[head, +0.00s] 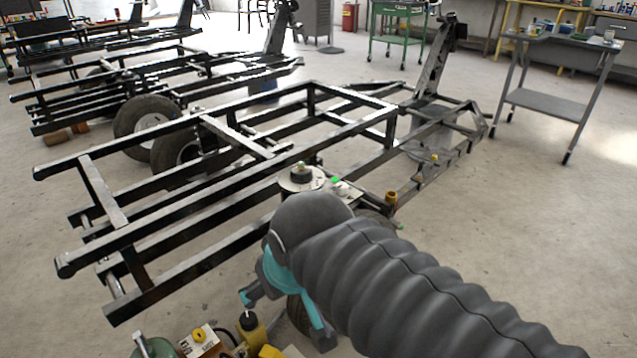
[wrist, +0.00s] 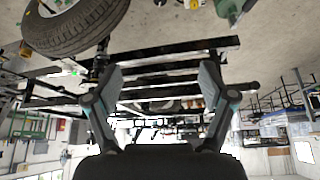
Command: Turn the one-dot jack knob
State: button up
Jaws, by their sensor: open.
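No dot markings are readable, so I cannot tell which knob is the one-dot jack knob. In the head view a yellow jack-like body (head: 252,333) with a dark knob (head: 247,319) on top stands low at the bottom, beside my gripper. A pale plate with a yellow round knob (head: 199,336) lies to its left. My gripper (head: 287,314) is open and empty, and my dark arm partly covers the area around it. In the wrist view my gripper's two fingers (wrist: 162,76) are wide apart, with frame bars beyond them and nothing between them up close.
A black steel frame (head: 190,228) with wheels fills the middle. A round dark mount (head: 301,180) and a small green light (head: 336,180) sit on its near side. A green bottle-like thing (head: 155,347) stands at the lower left. A tire (wrist: 75,28) is close in the wrist view.

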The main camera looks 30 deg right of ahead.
aim_at(248, 320)
jog(key=k, duration=0.5)
jog(key=z, duration=2.75)
jog(key=k, duration=1.45)
jog(key=u, duration=1.65)
